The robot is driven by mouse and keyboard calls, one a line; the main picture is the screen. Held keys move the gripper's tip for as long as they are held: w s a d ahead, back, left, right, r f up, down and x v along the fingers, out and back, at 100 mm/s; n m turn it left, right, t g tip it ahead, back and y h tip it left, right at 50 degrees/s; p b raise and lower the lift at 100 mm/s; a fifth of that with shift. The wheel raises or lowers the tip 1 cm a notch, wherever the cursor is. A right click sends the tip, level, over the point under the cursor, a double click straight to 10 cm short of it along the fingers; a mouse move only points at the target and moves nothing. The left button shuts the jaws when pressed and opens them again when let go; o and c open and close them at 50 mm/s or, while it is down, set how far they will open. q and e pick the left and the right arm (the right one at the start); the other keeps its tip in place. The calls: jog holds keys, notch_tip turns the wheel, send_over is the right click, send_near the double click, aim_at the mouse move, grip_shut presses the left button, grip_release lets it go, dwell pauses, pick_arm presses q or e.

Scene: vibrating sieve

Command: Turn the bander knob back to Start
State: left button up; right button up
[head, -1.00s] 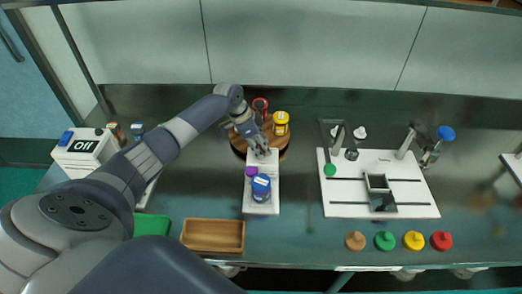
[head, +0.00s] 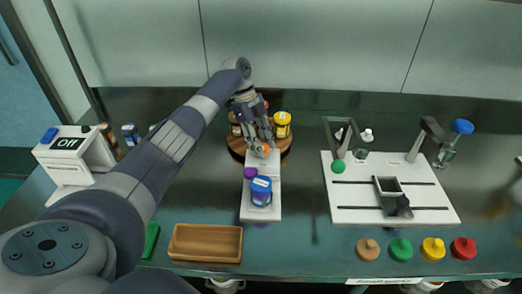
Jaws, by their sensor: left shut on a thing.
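My left gripper (head: 261,149) reaches down there from behind and is shut on this orange part. The fingers partly cover the part, and any Start marking is too small to read. A blue jar (head: 261,192) and a purple piece (head: 250,173) sit on the device's near half. My right gripper is not in view.
A round wooden stand (head: 236,146) with a yellow-lidded jar (head: 282,124) is just behind the gripper. A white box with an "Off" display (head: 67,144) stands left. A wooden tray (head: 205,243) lies in front. A white board (head: 395,215) is at right, with several coloured knobs before it.

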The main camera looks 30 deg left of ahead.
pick_arm(q)
jog(key=shift+f+m+g+b, duration=0.1)
jog(key=shift+m+g+b, duration=0.2)
jog(key=shift+m+b, duration=0.45)
jog(key=o, duration=1.1)
jog(key=shift+c, duration=0.2)
jog(key=shift+r, duration=0.2)
jog(key=v, duration=0.7)
jog(key=shift+w+r, duration=0.1)
